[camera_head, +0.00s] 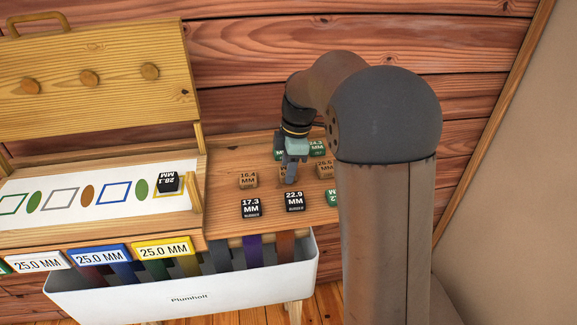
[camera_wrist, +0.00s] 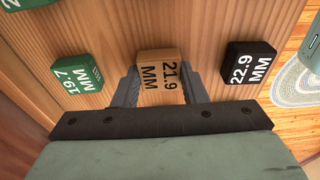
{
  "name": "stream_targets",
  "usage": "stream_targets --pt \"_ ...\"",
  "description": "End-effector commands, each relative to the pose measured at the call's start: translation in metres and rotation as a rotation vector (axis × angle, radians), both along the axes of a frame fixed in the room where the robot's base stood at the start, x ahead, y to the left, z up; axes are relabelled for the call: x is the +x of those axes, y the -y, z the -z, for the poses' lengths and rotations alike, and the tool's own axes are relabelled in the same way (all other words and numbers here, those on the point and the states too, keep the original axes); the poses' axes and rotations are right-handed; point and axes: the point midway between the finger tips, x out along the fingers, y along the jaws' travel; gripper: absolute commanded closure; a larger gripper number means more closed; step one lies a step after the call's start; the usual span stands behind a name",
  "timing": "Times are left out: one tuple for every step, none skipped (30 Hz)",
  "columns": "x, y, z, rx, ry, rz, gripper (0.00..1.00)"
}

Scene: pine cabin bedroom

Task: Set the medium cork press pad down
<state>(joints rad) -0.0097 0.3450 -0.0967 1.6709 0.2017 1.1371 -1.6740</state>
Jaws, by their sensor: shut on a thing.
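My gripper (camera_wrist: 160,95) is shut on the cork pad marked 21.9 MM (camera_wrist: 160,70), with one grey finger on each side of it. In the head view my gripper (camera_head: 291,172) points down over the right part of the wooden table (camera_head: 228,218) and largely covers this pad. The pad is at or just above the wood; I cannot tell if it touches. Two other cork pads show in the head view: one marked 16.4 MM (camera_head: 248,180) to the left of my gripper and one marked 26.6 MM (camera_head: 325,168) to its right, partly hidden.
Black pads 17.3 (camera_head: 251,208) and 22.9 (camera_head: 294,201) stand in front. In the wrist view, green 19.7 (camera_wrist: 77,85) and black 22.9 flank my gripper. A black 28.1 pad (camera_head: 168,182) lies on the white marked strip (camera_head: 65,207). A white bin (camera_head: 190,300) hangs below.

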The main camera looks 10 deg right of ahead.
Motion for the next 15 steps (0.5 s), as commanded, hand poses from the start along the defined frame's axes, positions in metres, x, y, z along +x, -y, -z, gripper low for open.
stream_targets --pt "0.0 0.0001 0.0013 0.0 0.0 0.0 0.82" --pt "0.0 0.0001 0.0026 0.0 0.0 0.0 0.82" --pt "0.0 0.0003 0.0042 0.0 0.0 0.001 0.82" --pt "0.0 0.0003 0.0051 0.0 0.0 0.001 0.82" --pt "0.0 0.0003 0.0035 0.0 0.0 0.001 0.53" --pt "0.0 0.0003 0.0032 0.0 0.0 0.001 0.42" --pt "-0.0001 0.0002 0.0032 0.0 0.0 0.001 0.4" --pt "-0.0001 0.0002 0.0032 0.0 0.0 0.001 0.4" --pt "-0.0001 0.0002 0.0031 0.0 0.0 0.001 0.4" --pt "-0.0001 0.0002 0.0031 0.0 0.0 0.001 0.4" --pt "-0.0001 0.0002 0.0031 0.0 0.0 0.0 0.4" --pt "-0.0001 0.0001 0.0031 0.0 0.0 0.001 0.4" --pt "-0.0001 0.0002 0.003 0.0 0.0 0.0 0.4" --pt "-0.0001 0.0002 0.0028 0.0 0.0 0.001 0.4" --pt "-0.0001 0.0001 0.0017 0.0 0.0 0.0 0.4"
